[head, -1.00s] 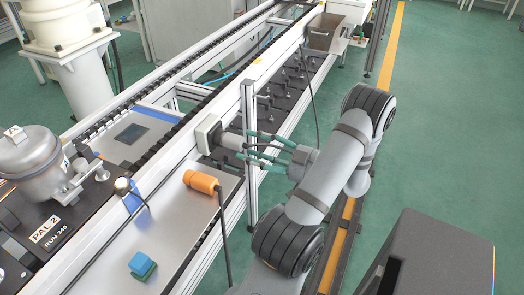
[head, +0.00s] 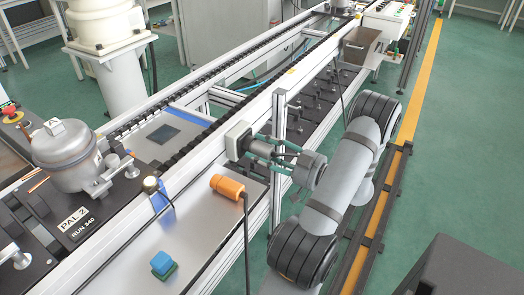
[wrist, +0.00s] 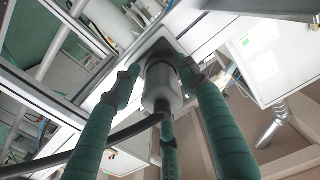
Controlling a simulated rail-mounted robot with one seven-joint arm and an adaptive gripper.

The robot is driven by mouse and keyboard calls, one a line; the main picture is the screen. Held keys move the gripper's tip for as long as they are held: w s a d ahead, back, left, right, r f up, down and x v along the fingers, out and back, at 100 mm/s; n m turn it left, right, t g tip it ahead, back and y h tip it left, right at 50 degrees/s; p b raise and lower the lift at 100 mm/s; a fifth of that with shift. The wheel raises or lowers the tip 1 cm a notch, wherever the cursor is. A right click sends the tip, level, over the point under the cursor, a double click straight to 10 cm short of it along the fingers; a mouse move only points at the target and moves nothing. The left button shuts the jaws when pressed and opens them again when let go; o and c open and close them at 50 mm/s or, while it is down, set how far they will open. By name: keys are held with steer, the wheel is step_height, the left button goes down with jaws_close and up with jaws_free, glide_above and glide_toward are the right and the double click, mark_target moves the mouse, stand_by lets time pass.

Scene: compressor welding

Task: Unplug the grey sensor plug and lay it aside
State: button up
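The grey sensor plug (wrist: 161,88) sits in the square socket box (head: 238,140) on the side of the conveyor rail, with a dark cable leaving its rear end. My gripper (head: 264,146) reaches it from the right, its green fingers around the plug. In the wrist view my gripper (wrist: 160,85) has one finger on the left, one on the right and one below the plug. A gap shows between the left finger and the plug. The right finger is very close to it; I cannot tell if it touches.
An orange plug (head: 228,186) with a dark cable lies on the grey shelf (head: 200,232) in front of the rail. A blue and green block (head: 163,264) is on the same shelf, with bare room between them. An aluminium post (head: 279,115) stands close behind my gripper.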

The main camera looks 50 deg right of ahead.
mark_target(276, 157)
steer(key=shift+a+f, duration=0.15)
steer(key=c, duration=0.9)
steer(key=o, duration=1.2)
steer(key=shift+o, duration=0.2)
steer(key=s+d, duration=0.1)
steer(key=s, duration=0.9)
steer(key=shift+s+d+p, duration=0.2)
steer(key=shift+d+p, duration=0.05)
steer(key=shift+p, duration=0.05)
steer(key=shift+w, duration=0.1)
steer(key=w, duration=0.3)
steer(key=w+a, duration=0.1)
steer(key=w, duration=0.6)
steer(key=shift+w+a+b, duration=0.15)
steer(key=shift+a+b, duration=0.05)
steer(key=shift+b, duration=0.15)
steer(key=s, duration=0.4)
steer(key=shift+s+d, duration=0.4)
steer(key=shift+s, duration=0.9)
